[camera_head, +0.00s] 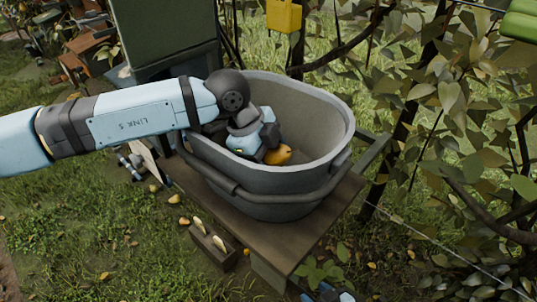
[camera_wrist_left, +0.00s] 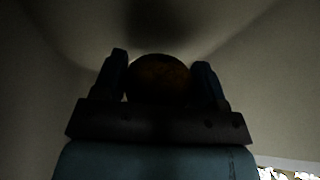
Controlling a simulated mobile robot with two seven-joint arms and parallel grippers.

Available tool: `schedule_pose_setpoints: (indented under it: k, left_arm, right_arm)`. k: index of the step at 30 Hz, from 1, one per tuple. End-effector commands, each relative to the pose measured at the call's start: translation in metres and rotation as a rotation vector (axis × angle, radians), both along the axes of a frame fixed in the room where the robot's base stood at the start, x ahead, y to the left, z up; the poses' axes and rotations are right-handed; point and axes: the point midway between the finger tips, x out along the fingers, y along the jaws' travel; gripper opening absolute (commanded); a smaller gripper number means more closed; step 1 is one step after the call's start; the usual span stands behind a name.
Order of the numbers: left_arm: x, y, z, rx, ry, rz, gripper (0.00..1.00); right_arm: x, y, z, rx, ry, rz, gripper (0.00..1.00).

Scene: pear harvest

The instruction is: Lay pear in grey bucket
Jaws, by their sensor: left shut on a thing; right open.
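The grey bucket (camera_head: 344,105) is a large oval tub standing on a wooden board. My left arm reaches over its left rim, and my left gripper (camera_head: 268,148) is down inside it. The left gripper is shut on an orange-yellow pear (camera_head: 279,155), held inside the bucket below the rim. In the left wrist view the pear (camera_wrist_left: 160,78) is dark and sits between the two fingers of the left gripper (camera_wrist_left: 161,82). I cannot tell whether the pear touches the bucket floor. My right gripper (camera_head: 330,293) shows only partly at the bottom edge, open and away from the bucket.
The wooden board (camera_head: 305,225) carries the bucket. A small wooden box (camera_head: 213,247) with pale pieces stands on the grass in front. A green cabinet (camera_head: 165,35) stands behind left, a yellow box (camera_head: 284,15) hangs behind, and leafy branches crowd the right.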

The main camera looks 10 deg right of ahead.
Motion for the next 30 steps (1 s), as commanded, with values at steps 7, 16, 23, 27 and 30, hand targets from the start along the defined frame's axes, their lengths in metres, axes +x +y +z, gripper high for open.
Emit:
schedule_pose_setpoints:
  k: [7,16,23,27,30]
  left_arm:
    - [-0.001,0.000,-0.005,0.001,0.001,-0.001,0.72]
    - [-0.002,0.000,-0.007,0.003,0.005,-0.002,0.91]
    - [-0.002,0.000,0.008,0.003,0.005,-0.002,0.91]
    - [0.001,0.010,0.029,0.000,0.000,0.000,0.91]
    - [0.004,0.020,0.051,0.000,-0.001,0.001,0.91]
  right_arm:
    - [0.001,0.001,-0.001,0.005,-0.002,-0.003,0.49]
    - [0.002,0.001,0.000,0.007,-0.004,-0.004,0.49]
    - [0.002,0.001,0.014,0.002,-0.010,-0.001,0.49]
    - [0.002,0.001,0.007,0.002,-0.017,0.000,0.49]
    - [0.001,0.001,0.004,0.002,-0.011,-0.001,0.49]
